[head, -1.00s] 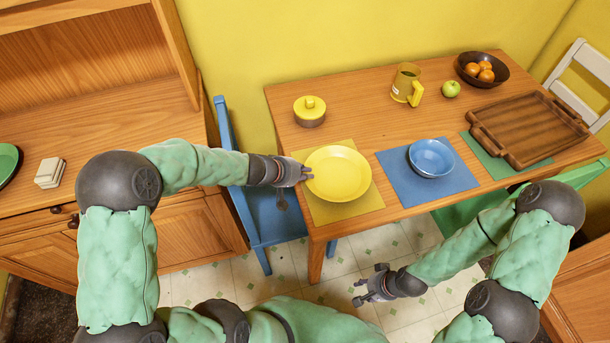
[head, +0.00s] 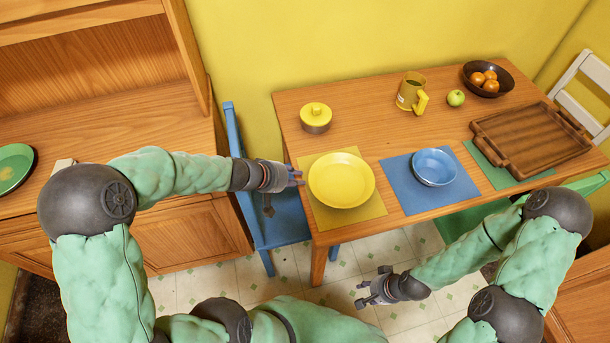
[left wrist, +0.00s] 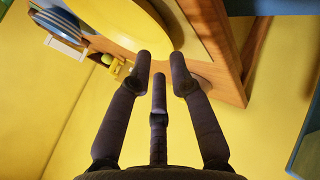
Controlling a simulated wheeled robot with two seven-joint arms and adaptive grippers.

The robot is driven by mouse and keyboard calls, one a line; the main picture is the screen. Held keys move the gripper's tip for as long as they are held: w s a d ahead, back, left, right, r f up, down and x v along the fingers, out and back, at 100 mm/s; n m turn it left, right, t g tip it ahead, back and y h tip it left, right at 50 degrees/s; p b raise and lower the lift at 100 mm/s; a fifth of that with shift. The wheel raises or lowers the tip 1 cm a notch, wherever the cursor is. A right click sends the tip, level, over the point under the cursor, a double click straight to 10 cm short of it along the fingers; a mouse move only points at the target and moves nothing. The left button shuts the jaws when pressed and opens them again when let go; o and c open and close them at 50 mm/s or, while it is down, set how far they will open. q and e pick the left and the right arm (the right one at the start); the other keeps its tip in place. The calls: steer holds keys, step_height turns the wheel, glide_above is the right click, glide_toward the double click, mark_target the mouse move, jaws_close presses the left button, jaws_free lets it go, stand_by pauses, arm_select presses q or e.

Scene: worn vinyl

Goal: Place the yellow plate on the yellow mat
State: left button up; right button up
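The yellow plate (head: 341,180) lies on the yellow mat (head: 330,217) at the table's left end, a little toward the mat's upper part. Mat shows along its lower side and corners. My left gripper (head: 297,177) is just left of the plate, with a small gap to its rim, and looks open and empty. In the left wrist view its spread fingers (left wrist: 160,65) hold nothing, and the plate (left wrist: 125,18) shows beyond them. My right gripper (head: 366,287) is open and empty, low in front of the table over the floor.
A blue bowl (head: 435,166) stands on the blue mat (head: 402,190) to the right. A blue chair (head: 240,150) stands by the left end.

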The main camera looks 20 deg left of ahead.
arm_select(q)
steer(key=shift+p+v, duration=0.55)
steer(key=shift+v, duration=1.7)
